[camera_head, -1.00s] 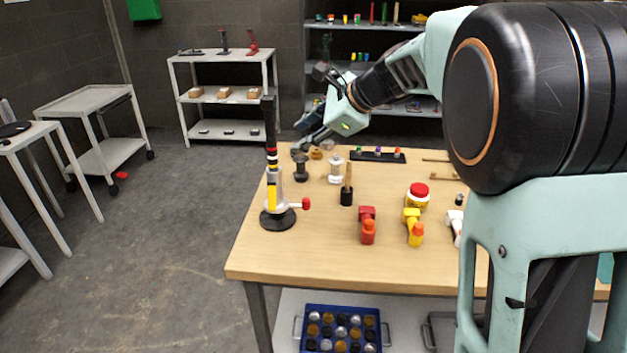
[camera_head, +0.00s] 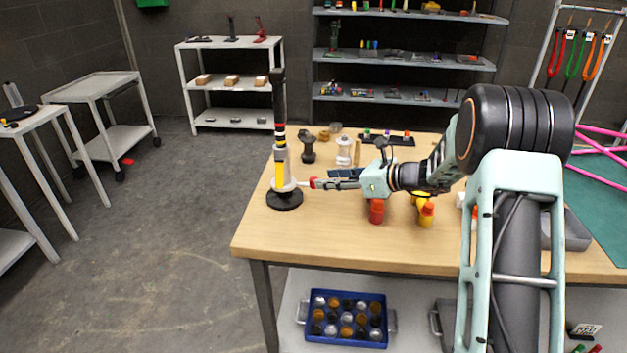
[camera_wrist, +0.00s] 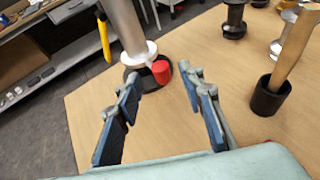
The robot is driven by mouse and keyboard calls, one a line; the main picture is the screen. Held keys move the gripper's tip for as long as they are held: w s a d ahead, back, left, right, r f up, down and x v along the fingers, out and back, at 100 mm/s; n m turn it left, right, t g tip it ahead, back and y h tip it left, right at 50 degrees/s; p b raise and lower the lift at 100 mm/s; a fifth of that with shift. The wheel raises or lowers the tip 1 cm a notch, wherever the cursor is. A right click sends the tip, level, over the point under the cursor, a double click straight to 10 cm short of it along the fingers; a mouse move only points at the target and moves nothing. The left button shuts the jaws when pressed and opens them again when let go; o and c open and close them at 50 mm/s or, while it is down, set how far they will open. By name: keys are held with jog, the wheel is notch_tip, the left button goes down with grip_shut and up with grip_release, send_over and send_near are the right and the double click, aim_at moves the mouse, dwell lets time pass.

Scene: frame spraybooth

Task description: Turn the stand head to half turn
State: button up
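The stand (camera_head: 280,172) is upright near the table's left edge, with a round black base, a silver and yellow column and a tall black upper part with coloured bands. A short handle with a red knob (camera_head: 313,183) points right from its lower column. My gripper (camera_head: 322,184) is level with the knob, to its right. In the wrist view the gripper (camera_wrist: 160,75) is open, with the red knob (camera_wrist: 161,71) at or between its fingertips. I cannot tell whether either finger touches it. The stand's top is out of the wrist view.
A black cup with a wooden handle (camera_wrist: 268,98) stands to the right of my gripper in the wrist view. Red (camera_head: 376,212) and yellow (camera_head: 426,214) items stand below my arm. The table (camera_head: 300,238) is clear in front of the stand.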

aim_at(317, 178)
jog(key=x, duration=0.6)
jog(key=shift+c, duration=0.6)
grip_shut()
jog(key=shift+r, duration=0.1)
